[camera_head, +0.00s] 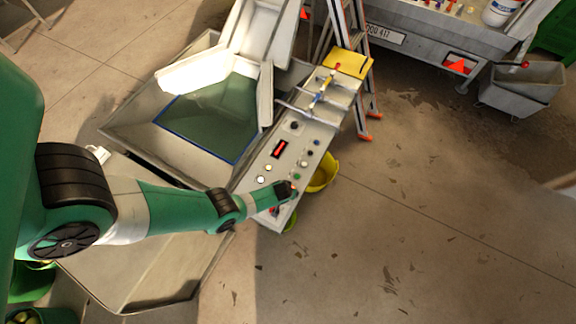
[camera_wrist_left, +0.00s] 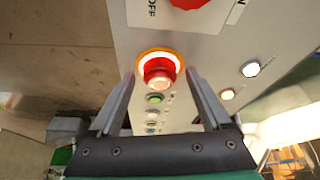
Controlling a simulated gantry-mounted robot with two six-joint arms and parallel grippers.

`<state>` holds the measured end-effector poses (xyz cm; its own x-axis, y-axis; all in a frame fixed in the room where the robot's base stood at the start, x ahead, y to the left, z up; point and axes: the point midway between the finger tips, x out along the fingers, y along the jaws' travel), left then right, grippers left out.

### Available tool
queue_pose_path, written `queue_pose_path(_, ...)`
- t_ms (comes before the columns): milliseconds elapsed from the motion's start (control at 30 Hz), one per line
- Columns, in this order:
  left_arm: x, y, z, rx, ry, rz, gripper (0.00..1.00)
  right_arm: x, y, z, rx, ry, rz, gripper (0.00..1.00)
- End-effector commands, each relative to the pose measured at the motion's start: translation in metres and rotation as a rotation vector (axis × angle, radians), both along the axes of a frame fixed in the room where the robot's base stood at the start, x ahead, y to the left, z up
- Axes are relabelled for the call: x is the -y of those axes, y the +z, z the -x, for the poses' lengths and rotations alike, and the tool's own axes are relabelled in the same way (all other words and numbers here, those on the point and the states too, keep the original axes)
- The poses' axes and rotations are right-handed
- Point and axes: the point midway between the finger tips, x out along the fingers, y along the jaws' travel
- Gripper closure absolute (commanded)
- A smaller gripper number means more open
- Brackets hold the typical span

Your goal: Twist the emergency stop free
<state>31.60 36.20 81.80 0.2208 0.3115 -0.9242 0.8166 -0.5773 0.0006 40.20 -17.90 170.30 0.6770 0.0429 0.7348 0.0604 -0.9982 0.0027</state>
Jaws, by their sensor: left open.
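The emergency stop (camera_wrist_left: 160,66) is a red button with a yellow-orange ring on the grey control panel (camera_wrist_left: 235,50), in the upper middle of the left wrist view. My left gripper (camera_wrist_left: 161,78) is open, with one finger on each side of the button and gaps visible between the fingers and it. In the head view my left gripper (camera_head: 286,190) is over the near end of the panel (camera_head: 281,165), and the emergency stop is too small or covered to make out. My right gripper is in neither view.
A red rotary switch (camera_wrist_left: 190,3) with ON and OFF lettering sits on the panel beyond the stop. A green button (camera_wrist_left: 155,99) and white lamps (camera_wrist_left: 250,70) are close by. A yellow bucket (camera_head: 323,174) stands beside the panel, and a ladder (camera_head: 362,70) stands behind.

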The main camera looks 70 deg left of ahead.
Motion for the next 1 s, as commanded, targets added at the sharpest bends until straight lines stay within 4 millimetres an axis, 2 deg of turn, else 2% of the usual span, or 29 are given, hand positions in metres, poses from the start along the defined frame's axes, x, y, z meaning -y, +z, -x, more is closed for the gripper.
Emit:
queue_pose_path(233, -0.0006, 0.0001, -0.0006, 0.000, 0.000, 0.000, 0.19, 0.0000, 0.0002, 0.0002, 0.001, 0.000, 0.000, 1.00)
queue_pose_path(600, -0.0005, 0.0000, -0.0004, 0.000, 0.000, 0.000, 0.85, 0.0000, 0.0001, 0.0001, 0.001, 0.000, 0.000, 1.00)
queue_pose_path(700, -0.0005, 0.0000, -0.0004, 0.000, 0.000, 0.000, 1.00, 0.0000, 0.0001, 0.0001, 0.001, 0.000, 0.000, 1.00)
queue_pose_path(1000, -0.0008, 0.0001, 0.0004, -0.001, -0.031, 0.001, 1.00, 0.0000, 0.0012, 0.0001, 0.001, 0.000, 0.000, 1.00)
